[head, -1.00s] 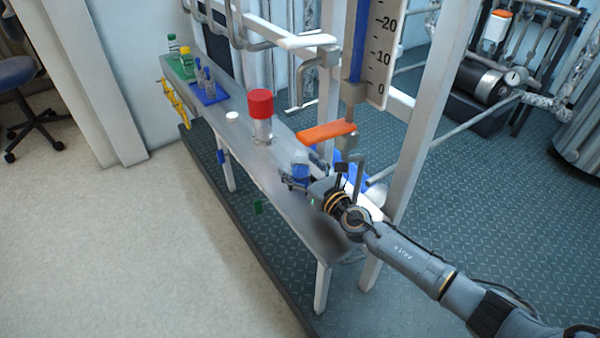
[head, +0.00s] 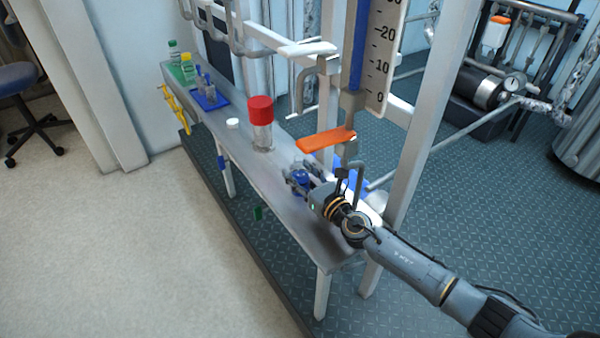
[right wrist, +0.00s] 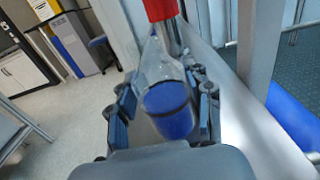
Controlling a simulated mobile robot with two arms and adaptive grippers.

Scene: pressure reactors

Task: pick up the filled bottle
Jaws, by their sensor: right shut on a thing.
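A clear bottle with blue liquid in its lower part (right wrist: 168,108) stands between the fingers of my right gripper (head: 304,174). In the right wrist view the fingers sit on both sides of the bottle, shut on it. In the head view the bottle is mostly hidden by the fingers, and only some blue (head: 300,180) shows. The bottle is at the near part of the metal bench (head: 290,215); I cannot tell whether it touches the top. My left gripper is not in view.
A clear jar with a red cap (head: 260,110) stands just beyond the gripper. An orange handle (head: 325,140) and pipe frame (head: 420,130) are close on the right. A white cap (head: 233,123), blue rack (head: 208,98) and green tray (head: 182,72) lie farther along the bench.

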